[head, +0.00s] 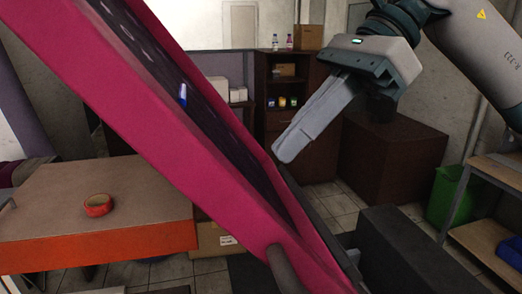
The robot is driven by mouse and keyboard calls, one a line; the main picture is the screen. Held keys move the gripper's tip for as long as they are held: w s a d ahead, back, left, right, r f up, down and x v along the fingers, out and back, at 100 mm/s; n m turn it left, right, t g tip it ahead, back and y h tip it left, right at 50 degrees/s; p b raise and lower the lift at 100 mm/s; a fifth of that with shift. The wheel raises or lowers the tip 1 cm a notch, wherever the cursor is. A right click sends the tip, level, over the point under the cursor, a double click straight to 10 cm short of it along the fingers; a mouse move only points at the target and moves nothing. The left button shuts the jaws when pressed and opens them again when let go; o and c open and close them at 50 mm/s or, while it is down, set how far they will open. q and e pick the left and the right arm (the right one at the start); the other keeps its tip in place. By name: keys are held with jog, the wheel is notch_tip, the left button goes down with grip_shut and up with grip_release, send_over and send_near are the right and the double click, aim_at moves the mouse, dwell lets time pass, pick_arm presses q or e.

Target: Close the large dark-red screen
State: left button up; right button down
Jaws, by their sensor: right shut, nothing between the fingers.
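The large dark-red screen (168,148) is a framed panel with a dark mesh. It stands raised and steeply tilted, running from the upper left down to the lower middle in the head view. My right gripper (284,155) is to the right of the screen, with its fingers pointing down and to the left. It is shut and empty, and in the picture its tips lie just right of the frame; I cannot tell how far apart they are in depth. My left gripper is not in view.
An orange-edged table (130,232) with a roll of orange tape (98,205) is at the left. A dark block (412,250) is at the lower right. A shelf (490,165) and green bin (447,195) stand at the right. Dark cabinets (395,155) are behind.

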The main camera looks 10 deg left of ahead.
jog(key=p+x, duration=0.1)
jog(key=x, duration=0.1)
jog(key=p+x, duration=0.1)
jog(key=x, duration=0.1)
jog(key=shift+s+a+r+p, duration=0.1)
jog(key=shift+s+a+p, duration=0.05)
jog(key=shift+a+p, duration=0.2)
jog(key=shift+s+a+f, duration=0.15)
jog(key=shift+a+f, duration=0.25)
jog(key=shift+a, duration=0.05)
jog(key=shift+f, duration=0.1)
